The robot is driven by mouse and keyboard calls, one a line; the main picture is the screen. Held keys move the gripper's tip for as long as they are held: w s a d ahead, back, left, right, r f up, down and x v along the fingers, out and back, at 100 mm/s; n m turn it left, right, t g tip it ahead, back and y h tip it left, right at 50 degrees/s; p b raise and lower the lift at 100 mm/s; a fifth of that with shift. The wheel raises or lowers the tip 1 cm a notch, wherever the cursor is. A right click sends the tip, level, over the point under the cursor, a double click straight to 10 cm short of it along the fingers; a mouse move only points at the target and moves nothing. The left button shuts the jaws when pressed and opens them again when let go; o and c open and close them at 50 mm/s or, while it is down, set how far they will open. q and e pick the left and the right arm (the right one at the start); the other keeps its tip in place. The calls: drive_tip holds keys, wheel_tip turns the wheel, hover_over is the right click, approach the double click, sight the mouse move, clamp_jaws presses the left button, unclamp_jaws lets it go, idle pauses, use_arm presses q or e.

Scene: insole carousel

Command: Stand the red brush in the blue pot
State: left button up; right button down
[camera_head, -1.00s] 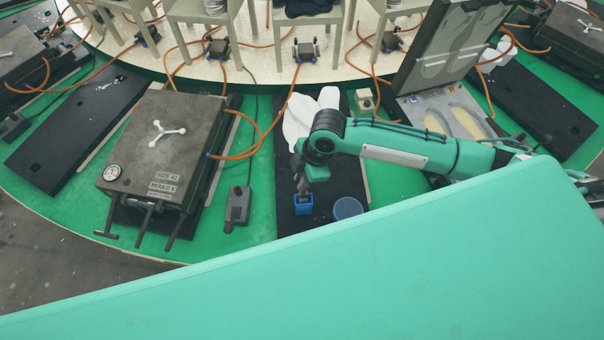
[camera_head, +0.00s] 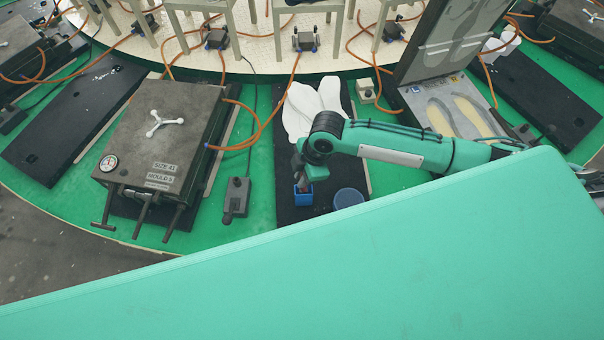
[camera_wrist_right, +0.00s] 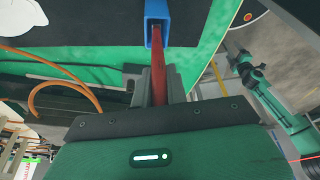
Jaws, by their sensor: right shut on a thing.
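The blue pot (camera_head: 304,198) stands on a black board on the green carousel, and it also shows at the top of the right wrist view (camera_wrist_right: 157,10). My right gripper (camera_head: 299,180) is just above the pot. In the wrist view my right gripper (camera_wrist_right: 157,95) is shut on the red brush (camera_wrist_right: 158,70). The brush's far end reaches into the pot's opening; how deep it goes I cannot tell. In the head view the brush is mostly hidden by the gripper and pot. My left gripper is not in view.
A round blue-topped container (camera_head: 348,198) stands close right of the pot. White insoles (camera_head: 305,108) lie behind it. A grey mould box (camera_head: 165,125) is to the left, with a small grey switch box (camera_head: 236,198) between. An open mould (camera_head: 440,75) stands behind right.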

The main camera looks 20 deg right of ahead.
drive_tip(key=c, duration=1.3)
unclamp_jaws()
drive_tip(key=b+v, duration=0.3)
drive_tip(key=v, duration=1)
drive_tip(key=shift+d+r+b, duration=0.15)
drive_tip(key=shift+r+b, duration=0.2)
drive_tip(key=shift+r, duration=0.05)
